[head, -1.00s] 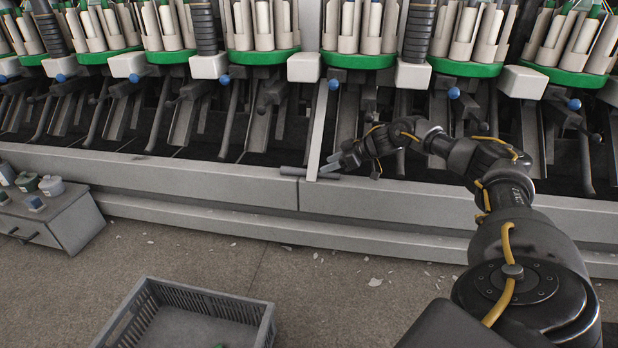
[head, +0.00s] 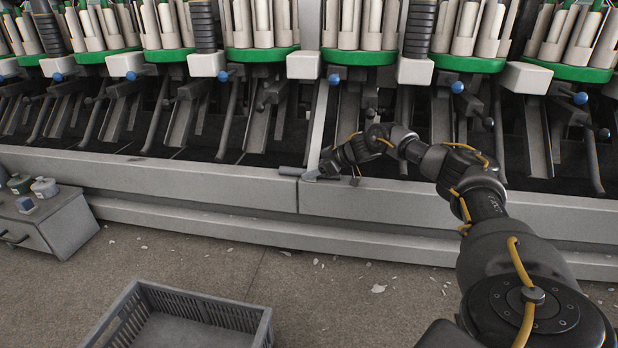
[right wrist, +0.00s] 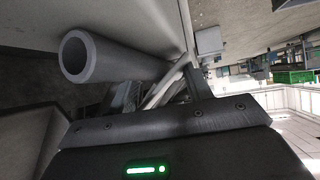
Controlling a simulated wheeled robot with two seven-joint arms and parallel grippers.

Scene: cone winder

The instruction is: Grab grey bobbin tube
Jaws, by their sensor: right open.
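The grey bobbin tube (head: 291,171) lies on the front ledge of the machine, near the seam in the ledge. In the right wrist view the tube (right wrist: 112,58) shows large, with its hollow round end facing the camera. My right gripper (head: 312,175) is open and empty, low at the ledge just right of the tube's right end. I cannot tell whether its fingertips touch the tube. My left gripper is not in view.
The winder (head: 190,188) spans the back, with grey chutes, green trays and pale tubes above the ledge. An empty grey crate (head: 205,306) stands on the floor in front. A small grey cabinet (head: 62,222) with little pots is at the left. Debris dots the floor.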

